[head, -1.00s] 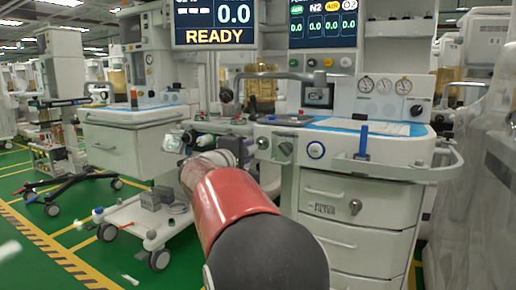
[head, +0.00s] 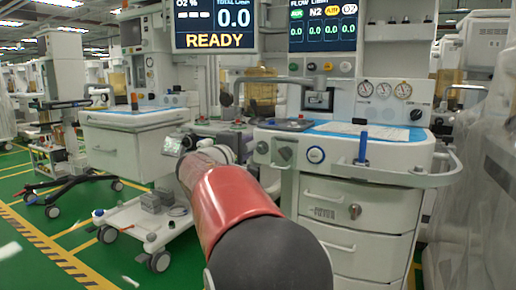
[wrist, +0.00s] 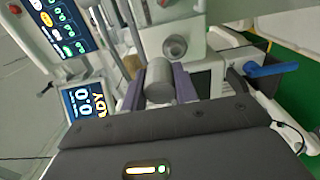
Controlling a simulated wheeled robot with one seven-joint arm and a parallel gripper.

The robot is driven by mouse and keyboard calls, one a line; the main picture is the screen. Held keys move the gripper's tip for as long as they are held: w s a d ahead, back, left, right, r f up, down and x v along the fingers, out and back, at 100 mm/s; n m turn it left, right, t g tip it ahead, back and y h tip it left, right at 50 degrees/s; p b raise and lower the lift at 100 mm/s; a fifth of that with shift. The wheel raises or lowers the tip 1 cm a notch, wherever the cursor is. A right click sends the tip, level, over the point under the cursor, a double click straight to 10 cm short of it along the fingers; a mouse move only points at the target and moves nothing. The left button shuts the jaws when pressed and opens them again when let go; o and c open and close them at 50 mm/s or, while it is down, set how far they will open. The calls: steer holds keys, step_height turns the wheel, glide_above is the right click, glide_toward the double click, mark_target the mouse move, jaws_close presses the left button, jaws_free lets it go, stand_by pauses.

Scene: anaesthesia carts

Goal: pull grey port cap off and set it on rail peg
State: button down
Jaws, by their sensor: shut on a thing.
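My gripper (wrist: 158,84) is shut on the grey port cap (wrist: 159,79), a short grey cylinder between its two purple-grey fingers. The cap appears apart from the round grey port (wrist: 175,47) on the cart's white front, which shows beyond it in the wrist view. In the head view my red arm hides the cap and most of the gripper. The blue rail peg (head: 363,147) stands upright at the front rail (head: 400,178) of the cart, right of my arm. The peg also shows in the wrist view (wrist: 272,69), right of the gripper, with nothing on it.
The white cart (head: 335,205) has drawers below and a worktop (head: 400,131) above. A monitor reading READY (head: 214,25) hangs above. A second cart (head: 130,140) stands left. Open green floor lies at left; a plastic-covered unit (head: 480,190) is at right.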

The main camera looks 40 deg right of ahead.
steer(key=shift+r+p, duration=2.15)
steer(key=shift+r, duration=1.55)
